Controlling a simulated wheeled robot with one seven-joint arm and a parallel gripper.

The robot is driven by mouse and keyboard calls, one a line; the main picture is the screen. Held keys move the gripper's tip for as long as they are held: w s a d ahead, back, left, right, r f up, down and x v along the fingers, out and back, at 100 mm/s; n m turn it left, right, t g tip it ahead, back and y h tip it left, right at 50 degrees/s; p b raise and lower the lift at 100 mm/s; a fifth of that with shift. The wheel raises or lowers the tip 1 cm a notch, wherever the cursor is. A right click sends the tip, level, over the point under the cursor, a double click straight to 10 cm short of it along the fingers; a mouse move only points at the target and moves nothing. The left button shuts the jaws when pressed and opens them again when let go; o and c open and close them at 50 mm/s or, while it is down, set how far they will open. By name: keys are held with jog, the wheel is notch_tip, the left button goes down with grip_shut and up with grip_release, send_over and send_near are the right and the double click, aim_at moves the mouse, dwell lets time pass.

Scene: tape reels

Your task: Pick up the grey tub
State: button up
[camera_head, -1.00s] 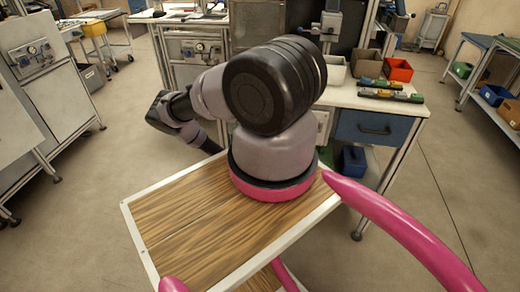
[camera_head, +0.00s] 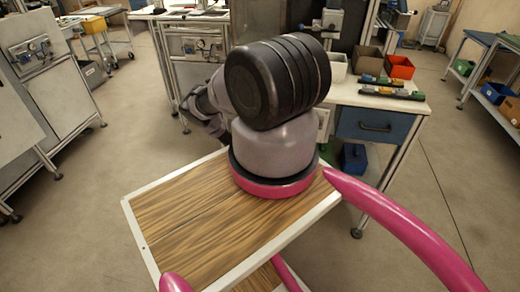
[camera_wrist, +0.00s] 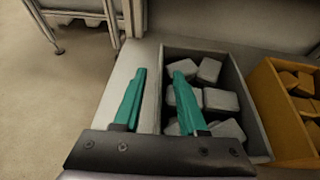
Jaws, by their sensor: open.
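The grey tub (camera_wrist: 245,105) holds several pale grey blocks and stands on the bench top in the wrist view. My gripper (camera_wrist: 160,73) is open, with two teal fingers. Its right finger appears over the inside of the tub and its left finger over the bench outside, so the tub's left wall lies between them in the picture. I cannot tell the fingers' height or any contact. In the head view a light tub (camera_head: 337,68) shows beside my arm, and it may be the same one. My gripper is hidden there.
An orange tub (camera_wrist: 272,108) with blocks stands close to the right of the grey tub. In the head view a brown tub (camera_head: 367,60), a red-orange tub (camera_head: 400,67) and green-and-dark tools (camera_head: 392,92) lie on the bench. Bare bench (camera_wrist: 142,55) shows left of the grey tub.

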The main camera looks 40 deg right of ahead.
grip_shut()
dwell(1.3)
